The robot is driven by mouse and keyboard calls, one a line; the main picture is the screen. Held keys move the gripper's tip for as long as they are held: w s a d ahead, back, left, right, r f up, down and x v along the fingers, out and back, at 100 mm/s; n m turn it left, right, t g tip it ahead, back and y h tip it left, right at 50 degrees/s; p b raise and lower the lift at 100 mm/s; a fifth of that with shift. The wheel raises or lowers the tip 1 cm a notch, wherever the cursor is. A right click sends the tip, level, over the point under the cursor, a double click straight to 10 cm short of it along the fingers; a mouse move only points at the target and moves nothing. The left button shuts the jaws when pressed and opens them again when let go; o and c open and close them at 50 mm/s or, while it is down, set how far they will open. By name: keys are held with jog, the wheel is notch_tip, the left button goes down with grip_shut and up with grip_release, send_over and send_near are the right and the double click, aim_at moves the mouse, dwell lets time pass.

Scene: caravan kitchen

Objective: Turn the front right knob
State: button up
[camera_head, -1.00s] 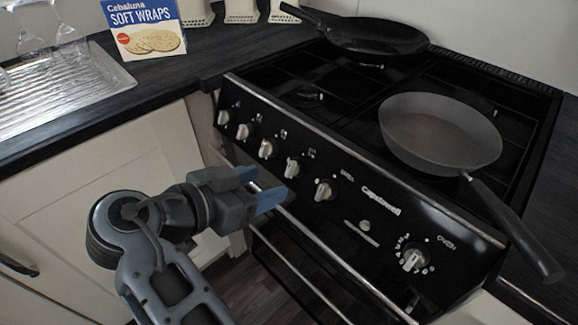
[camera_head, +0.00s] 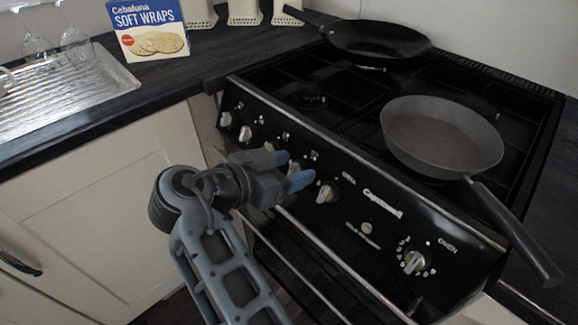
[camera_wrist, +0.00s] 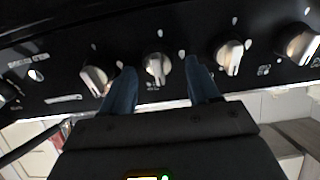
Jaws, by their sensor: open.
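A row of silver knobs runs along the black cooker's sloping front panel. The fourth knob from the left (camera_head: 295,166) is largely hidden by my gripper in the head view; in the wrist view it (camera_wrist: 157,68) lies between and just beyond the blue fingertips. My gripper (camera_head: 287,171) is open, with one finger on each side of this knob; contact cannot be told. The fifth knob (camera_head: 326,192) is clear to the right in the head view and left of the fingers in the wrist view (camera_wrist: 95,80). The third knob (camera_wrist: 230,57) is on the other side.
The oven knob (camera_head: 415,262) is farther right on the panel. A dark wok (camera_head: 375,40) is behind. A rail (camera_head: 330,265) runs below the panel.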

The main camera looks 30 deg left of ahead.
jog(key=c, duration=1)
jog(key=shift+n, duration=0.3)
jog(key=n+p, duration=0.2)
jog(key=n, duration=0.1)
jog(key=shift+a+r+p, duration=0.1)
jog(key=shift+r+p, duration=0.05)
jog(key=shift+p, duration=0.2)
jog(key=n+p, duration=0.3)
jog(key=n, duration=0.2)
jog(key=shift+w+a, duration=0.1)
jog(key=shift+a, duration=0.05)
jog(key=n+p, duration=0.4)
jog(key=n, duration=0.1)
jog(key=shift+a+n+y, duration=0.15)
jog(key=shift+n+y, duration=0.15)
jog(key=shift+y, duration=0.1)
jog(key=shift+f+n+p, duration=0.25)
jog(key=shift+n+p, duration=0.4)
jog(key=shift+n, duration=0.3)
jog(key=shift+f+n+p, duration=0.2)
jog(key=shift+n+p, duration=0.4)
jog(key=shift+n, duration=0.35)
